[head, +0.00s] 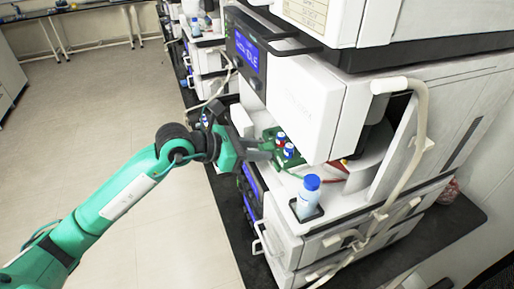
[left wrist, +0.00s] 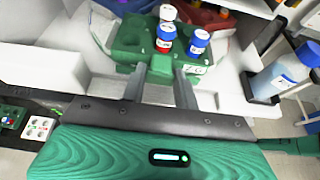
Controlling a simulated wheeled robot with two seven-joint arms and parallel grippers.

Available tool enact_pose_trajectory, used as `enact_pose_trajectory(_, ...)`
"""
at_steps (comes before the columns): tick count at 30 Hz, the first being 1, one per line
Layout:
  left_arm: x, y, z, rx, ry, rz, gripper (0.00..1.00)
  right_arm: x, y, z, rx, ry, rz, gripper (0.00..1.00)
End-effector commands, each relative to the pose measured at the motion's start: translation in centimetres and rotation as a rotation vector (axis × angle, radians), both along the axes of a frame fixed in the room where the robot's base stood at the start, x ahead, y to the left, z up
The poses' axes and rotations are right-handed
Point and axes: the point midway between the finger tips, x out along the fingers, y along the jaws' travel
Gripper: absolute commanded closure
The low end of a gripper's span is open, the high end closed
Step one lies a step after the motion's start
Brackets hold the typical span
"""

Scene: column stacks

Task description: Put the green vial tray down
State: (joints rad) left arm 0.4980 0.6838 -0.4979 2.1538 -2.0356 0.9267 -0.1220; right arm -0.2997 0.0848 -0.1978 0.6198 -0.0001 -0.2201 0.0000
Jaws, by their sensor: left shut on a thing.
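The green vial tray (head: 270,134) is at the opening of the white instrument, over its pale shelf. It also shows in the left wrist view (left wrist: 127,58), holding a few vials (left wrist: 198,43) with blue or white caps. My left gripper (head: 268,154) reaches in from the left. In the left wrist view its two fingers (left wrist: 160,88) are shut on the tray's near green tab. The tray looks about level; I cannot tell whether its underside touches the shelf. My right gripper is not in view.
A clear bottle with a blue cap (head: 308,197) stands in a recess to the right of the tray. A white housing (head: 300,95) overhangs the opening. A red tray (left wrist: 212,20) lies behind the green one. A pale hose (head: 418,150) hangs at right.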

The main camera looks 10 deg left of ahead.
Motion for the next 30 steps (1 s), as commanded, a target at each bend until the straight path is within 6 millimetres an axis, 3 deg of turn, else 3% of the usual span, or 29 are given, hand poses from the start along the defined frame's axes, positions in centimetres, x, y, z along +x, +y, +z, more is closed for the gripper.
enact_pose_trajectory(2,0.0,0.0,-0.3,-0.001,-0.001,0.0,0.93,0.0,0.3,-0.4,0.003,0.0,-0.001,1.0)
enact_pose_trajectory(3,0.0,0.0,-0.2,0.0,0.0,0.0,0.64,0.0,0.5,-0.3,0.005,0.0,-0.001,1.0)
enact_pose_trajectory(6,0.0,0.0,-0.2,0.0,0.0,0.0,0.48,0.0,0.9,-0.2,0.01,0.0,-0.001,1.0)
enact_pose_trajectory(17,0.0,0.0,0.2,0.0,0.0,0.0,0.48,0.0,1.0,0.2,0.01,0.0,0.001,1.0)
enact_pose_trajectory(30,-3.7,5.7,2.4,0.004,-0.002,0.004,0.48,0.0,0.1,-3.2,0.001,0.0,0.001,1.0)
